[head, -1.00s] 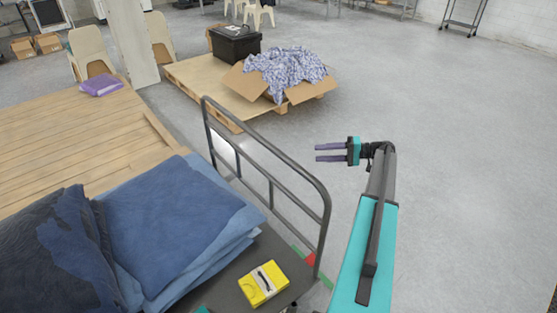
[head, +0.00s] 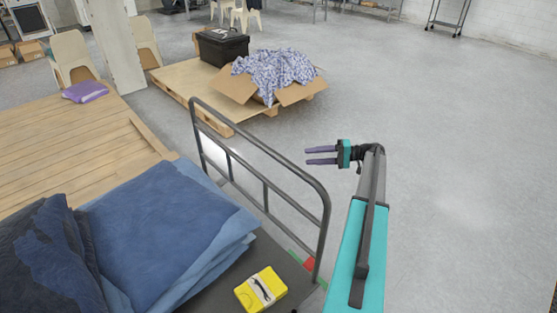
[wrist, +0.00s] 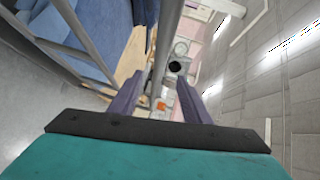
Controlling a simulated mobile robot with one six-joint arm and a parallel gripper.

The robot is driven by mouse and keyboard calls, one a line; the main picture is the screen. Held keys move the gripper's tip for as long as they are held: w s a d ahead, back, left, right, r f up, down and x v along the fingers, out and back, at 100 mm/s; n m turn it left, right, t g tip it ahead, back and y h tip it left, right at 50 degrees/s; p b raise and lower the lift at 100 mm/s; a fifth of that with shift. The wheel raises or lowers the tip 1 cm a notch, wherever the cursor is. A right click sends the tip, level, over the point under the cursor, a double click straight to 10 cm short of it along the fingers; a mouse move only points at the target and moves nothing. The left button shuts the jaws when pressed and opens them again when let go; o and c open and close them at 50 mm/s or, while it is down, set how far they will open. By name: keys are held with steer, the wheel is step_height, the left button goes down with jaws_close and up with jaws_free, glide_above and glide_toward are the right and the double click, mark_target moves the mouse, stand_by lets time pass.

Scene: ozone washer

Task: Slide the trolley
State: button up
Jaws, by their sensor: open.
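The trolley has a dark flat deck (head: 270,246) and an upright grey tubular handle (head: 262,147) along its right side in the head view. Folded blue cloth (head: 165,220) and a yellow packet (head: 261,289) lie on the deck. My gripper (head: 307,155) is open and empty, its two purple fingers pointing left, just beyond the handle's right end in the picture. In the wrist view my gripper (wrist: 159,77) has its fingers apart, and the grey handle tube (wrist: 167,35) lines up with the gap between them. I cannot tell whether the fingers touch it.
A wooden pallet (head: 172,80) carries a black toolbox (head: 222,48) and an open carton (head: 234,88) with patterned cloth. A slatted wooden table (head: 60,140) with a purple folded item (head: 85,92) borders the trolley. Open grey floor (head: 460,150) lies to the right.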

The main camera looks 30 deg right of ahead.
mark_target(280, 159)
steer(key=p+x, duration=0.4)
steer(key=x, duration=0.8)
steer(key=shift+r, duration=0.15)
steer(key=shift+p+x, duration=0.4)
steer(key=shift+x, duration=0.5)
jaws_close()
